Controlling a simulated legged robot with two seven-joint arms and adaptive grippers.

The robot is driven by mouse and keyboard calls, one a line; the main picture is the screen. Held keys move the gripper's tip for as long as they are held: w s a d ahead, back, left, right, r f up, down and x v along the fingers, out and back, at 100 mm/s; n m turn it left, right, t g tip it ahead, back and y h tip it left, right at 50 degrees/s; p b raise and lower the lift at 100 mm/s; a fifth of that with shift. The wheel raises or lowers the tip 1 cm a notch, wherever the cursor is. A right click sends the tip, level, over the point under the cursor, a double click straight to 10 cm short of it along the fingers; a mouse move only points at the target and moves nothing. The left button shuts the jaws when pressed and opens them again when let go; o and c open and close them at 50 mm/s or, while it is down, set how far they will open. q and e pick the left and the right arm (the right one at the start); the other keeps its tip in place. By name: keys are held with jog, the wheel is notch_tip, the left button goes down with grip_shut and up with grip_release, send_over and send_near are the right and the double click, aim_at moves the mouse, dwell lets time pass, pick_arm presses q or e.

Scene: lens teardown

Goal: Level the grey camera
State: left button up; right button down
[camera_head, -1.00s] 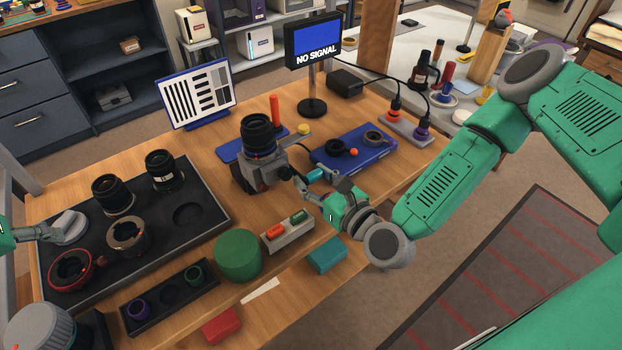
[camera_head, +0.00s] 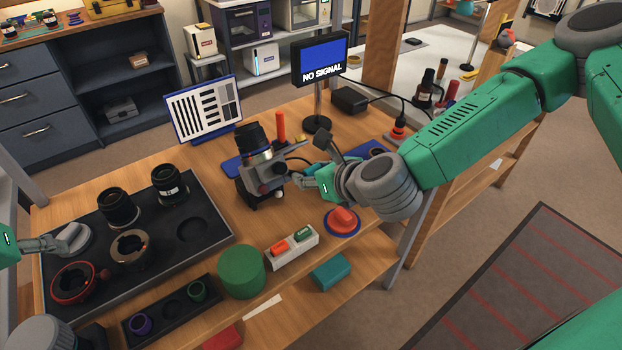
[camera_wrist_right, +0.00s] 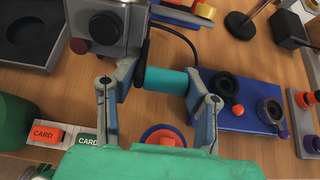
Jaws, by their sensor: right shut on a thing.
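The grey camera (camera_head: 268,172), with a black lens (camera_head: 250,138) pointing up, stands on the wooden table and leans left. Its grey body fills the upper left of the right wrist view (camera_wrist_right: 125,42). My right gripper (camera_head: 305,182) is at the camera's right side. In the wrist view its fingers (camera_wrist_right: 163,95) are shut on a teal cylinder (camera_wrist_right: 166,80) right beside the camera; I cannot tell how it joins the camera. My left gripper (camera_head: 62,240) is at the far left by a grey round part (camera_head: 76,238); its jaw opening is unclear.
A black tray (camera_head: 215,250) with lenses and rings lies left. A green cylinder (camera_head: 241,271), a card holder (camera_head: 293,248) and a red knob on a blue ring (camera_head: 342,219) stand in front. A test chart (camera_head: 203,108) and a NO SIGNAL monitor (camera_head: 321,60) stand behind.

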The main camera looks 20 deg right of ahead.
aim_at(288, 147)
jog(key=shift+w+a+r+g+h, duration=0.3)
jog(key=shift+w+r+g, duration=0.4)
jog(key=shift+w+g, duration=0.65)
jog(key=shift+w+a+r+g+h, duration=0.3)
jog(key=shift+w+r+g, duration=0.5)
jog(key=shift+w, duration=0.95)
jog(key=shift+w+a+r+g+h, duration=0.15)
jog(key=shift+w+r+g+h, duration=0.35)
jog(key=shift+w+g, duration=0.9)
jog(key=shift+w+r, duration=0.1)
jog(key=shift+w, duration=0.1)
jog(key=shift+w+r, duration=0.1)
jog(key=c, duration=1.1)
grip_release()
jog(key=shift+w+f, duration=0.2)
jog(key=shift+f, duration=0.05)
jog(key=shift+s, duration=0.2)
